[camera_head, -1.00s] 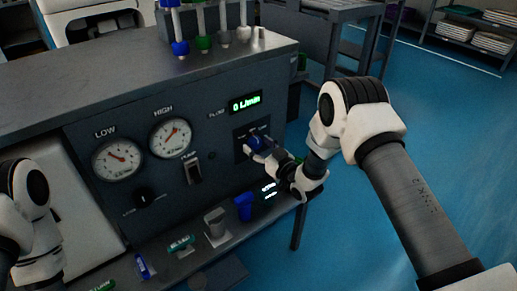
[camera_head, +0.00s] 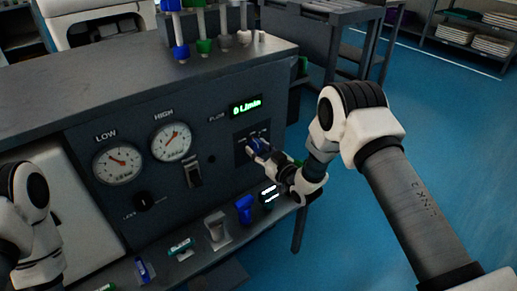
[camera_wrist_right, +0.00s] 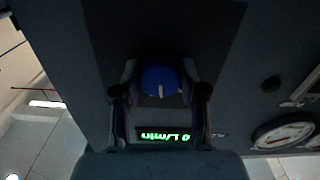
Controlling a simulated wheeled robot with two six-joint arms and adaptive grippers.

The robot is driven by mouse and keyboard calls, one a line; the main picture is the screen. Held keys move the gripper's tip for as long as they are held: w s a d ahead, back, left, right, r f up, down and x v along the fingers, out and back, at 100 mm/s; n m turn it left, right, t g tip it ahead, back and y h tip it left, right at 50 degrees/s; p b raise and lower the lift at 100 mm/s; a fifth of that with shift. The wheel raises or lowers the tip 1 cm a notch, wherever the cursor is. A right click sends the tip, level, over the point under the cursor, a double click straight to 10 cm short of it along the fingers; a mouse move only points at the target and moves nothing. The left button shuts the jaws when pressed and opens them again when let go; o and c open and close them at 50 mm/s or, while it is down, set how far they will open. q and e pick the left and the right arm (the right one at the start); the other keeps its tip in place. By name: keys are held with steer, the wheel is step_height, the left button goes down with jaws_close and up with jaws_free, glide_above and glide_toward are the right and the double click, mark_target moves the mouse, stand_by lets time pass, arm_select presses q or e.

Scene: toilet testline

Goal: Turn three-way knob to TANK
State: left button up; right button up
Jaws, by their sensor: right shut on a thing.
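The blue three-way knob (camera_head: 254,145) sits on a dark plate on the front panel, under the green flow display (camera_head: 246,106). My right gripper (camera_head: 260,151) is at the knob and partly hides it in the head view. In the right wrist view, the blue knob (camera_wrist_right: 160,80) lies between the two fingers of my right gripper (camera_wrist_right: 158,92), which is shut on it. A short white mark on the knob points toward the display (camera_wrist_right: 166,137) in that view. The small labels around the knob are not readable. My left arm shows at the left edge, but its gripper is out of view.
Two gauges (camera_head: 172,142), a pump switch (camera_head: 193,172) and a small black knob (camera_head: 143,201) are left of my right gripper. A ledge below holds a blue piece (camera_head: 244,208) and a grey holder (camera_head: 216,229). Open blue floor (camera_head: 345,235) lies to the right.

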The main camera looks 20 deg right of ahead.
steer(key=n+p, duration=0.1)
steer(key=n, duration=0.4)
steer(key=shift+n, duration=1.9)
steer(key=o, duration=1.1)
steer(key=shift+o, duration=0.2)
steer(key=v, duration=1.2)
